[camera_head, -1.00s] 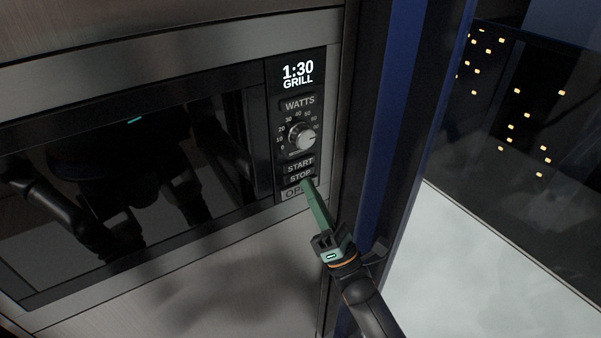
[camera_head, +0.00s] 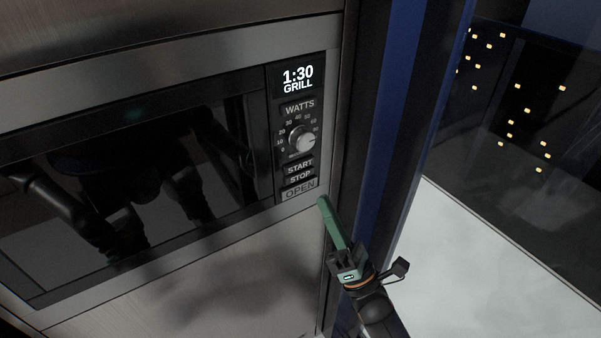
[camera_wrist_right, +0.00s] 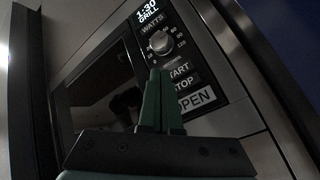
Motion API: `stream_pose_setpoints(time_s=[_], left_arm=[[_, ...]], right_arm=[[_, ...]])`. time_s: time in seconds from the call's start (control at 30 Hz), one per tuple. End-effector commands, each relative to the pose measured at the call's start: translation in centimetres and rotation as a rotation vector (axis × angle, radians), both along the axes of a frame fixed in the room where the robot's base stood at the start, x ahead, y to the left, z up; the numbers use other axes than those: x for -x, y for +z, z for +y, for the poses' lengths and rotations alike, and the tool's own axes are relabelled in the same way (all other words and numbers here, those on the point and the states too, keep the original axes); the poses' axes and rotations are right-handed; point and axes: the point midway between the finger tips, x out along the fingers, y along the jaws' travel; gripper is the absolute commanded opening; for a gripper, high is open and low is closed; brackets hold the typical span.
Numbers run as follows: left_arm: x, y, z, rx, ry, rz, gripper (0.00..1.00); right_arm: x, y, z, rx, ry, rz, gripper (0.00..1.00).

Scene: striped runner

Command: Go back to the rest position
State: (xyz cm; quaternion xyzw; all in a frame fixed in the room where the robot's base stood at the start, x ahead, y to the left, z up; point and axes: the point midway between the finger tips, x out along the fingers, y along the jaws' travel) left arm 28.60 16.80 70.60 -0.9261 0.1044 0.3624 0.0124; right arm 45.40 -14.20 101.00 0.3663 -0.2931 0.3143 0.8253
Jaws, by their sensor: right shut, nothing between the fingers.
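My right gripper (camera_head: 323,200) has green fingers that are shut and empty. In the head view its tips are just below and right of the OPEN button (camera_head: 300,190), on the lower right of the microwave's control panel. The shut fingers also show in the right wrist view (camera_wrist_right: 160,75), with the panel behind them. The built-in microwave (camera_head: 258,150) has a dark glass door, which is shut. Its display (camera_head: 297,78) reads 1:30 GRILL. My left gripper is not in the head view except possibly within the dark reflection in the door.
A round dial (camera_head: 302,141) sticks out of the panel above the START and STOP buttons. A dark blue upright panel (camera_head: 400,110) stands just right of the microwave. Farther right are a dark window (camera_head: 530,110) with small lights and a pale surface (camera_head: 455,260).

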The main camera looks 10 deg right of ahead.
Motion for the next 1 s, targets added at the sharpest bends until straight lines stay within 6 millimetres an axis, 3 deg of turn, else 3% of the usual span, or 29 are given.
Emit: stream_pose_setpoints(time_s=[0.73,0.87,1.0], left_arm=[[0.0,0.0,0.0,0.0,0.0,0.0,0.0],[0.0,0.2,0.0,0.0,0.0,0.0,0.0],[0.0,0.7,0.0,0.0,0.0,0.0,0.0]], right_arm=[[0.0,-0.1,0.0,-0.006,0.006,0.011,0.0],[-0.2,-1.5,-0.4,-0.083,0.064,0.129,0.0],[-0.3,-5.2,-1.2,-0.307,0.189,0.417,0.0]])
